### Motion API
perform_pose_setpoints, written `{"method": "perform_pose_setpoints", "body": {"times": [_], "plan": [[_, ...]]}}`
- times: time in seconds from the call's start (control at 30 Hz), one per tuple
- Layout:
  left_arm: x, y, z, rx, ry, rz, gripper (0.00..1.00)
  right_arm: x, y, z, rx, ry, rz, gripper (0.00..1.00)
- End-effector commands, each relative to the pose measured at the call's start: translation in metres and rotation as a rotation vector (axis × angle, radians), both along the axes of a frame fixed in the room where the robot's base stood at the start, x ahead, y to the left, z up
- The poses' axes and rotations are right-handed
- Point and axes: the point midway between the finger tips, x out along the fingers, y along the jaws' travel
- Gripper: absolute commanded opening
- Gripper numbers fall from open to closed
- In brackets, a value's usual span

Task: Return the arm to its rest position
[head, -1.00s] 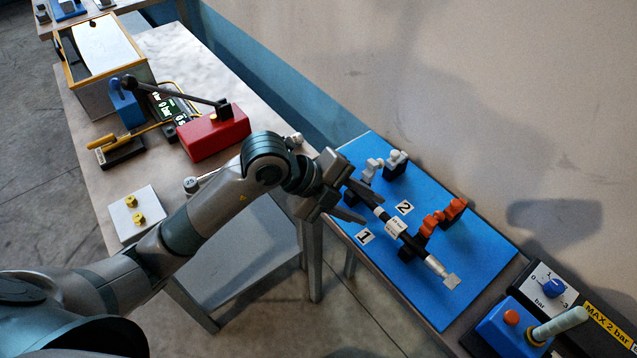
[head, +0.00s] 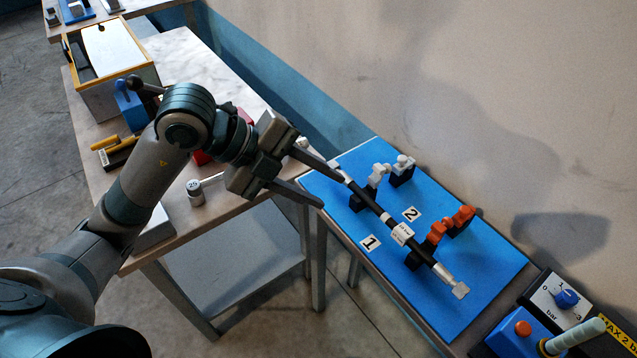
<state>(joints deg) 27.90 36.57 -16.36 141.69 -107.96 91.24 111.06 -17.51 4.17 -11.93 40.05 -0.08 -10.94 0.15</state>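My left gripper (head: 328,187) is open, its two dark fingers spread apart, with nothing seen between them. It is over the left edge of the blue board (head: 335,221), close to the upper-left end of a black rod (head: 371,206). The rod, with a white label and a silver tip, lies diagonally across the board. Orange clips (head: 462,217) stand by its lower part and white clips (head: 403,162) by its upper part. Whether a fingertip touches the rod, I cannot tell. My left arm comes in from the lower left. My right gripper is not in view.
A marble-topped table (head: 176,48) carries a yellow-framed box (head: 103,46), a small weight marked 25 (head: 194,193) and a red box partly behind my arm. A blue lever box (head: 519,333) and pressure dial (head: 566,298) are at lower right. A wall runs along the right.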

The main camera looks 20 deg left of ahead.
Motion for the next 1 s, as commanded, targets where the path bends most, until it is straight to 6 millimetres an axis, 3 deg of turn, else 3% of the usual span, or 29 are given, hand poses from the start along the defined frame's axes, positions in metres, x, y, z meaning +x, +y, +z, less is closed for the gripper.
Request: {"method": "perform_pose_setpoints", "body": {"times": [0.77,0.87,1.0], "plan": [[-0.001,-0.002,0.000,-0.007,0.000,-0.006,0.36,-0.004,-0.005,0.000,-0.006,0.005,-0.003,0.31],[-0.005,-0.010,0.002,-0.041,-0.003,-0.033,0.36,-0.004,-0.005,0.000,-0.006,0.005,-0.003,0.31],[-0.019,-0.035,0.012,-0.160,-0.020,-0.116,0.36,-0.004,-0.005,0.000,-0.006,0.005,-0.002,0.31]]}}
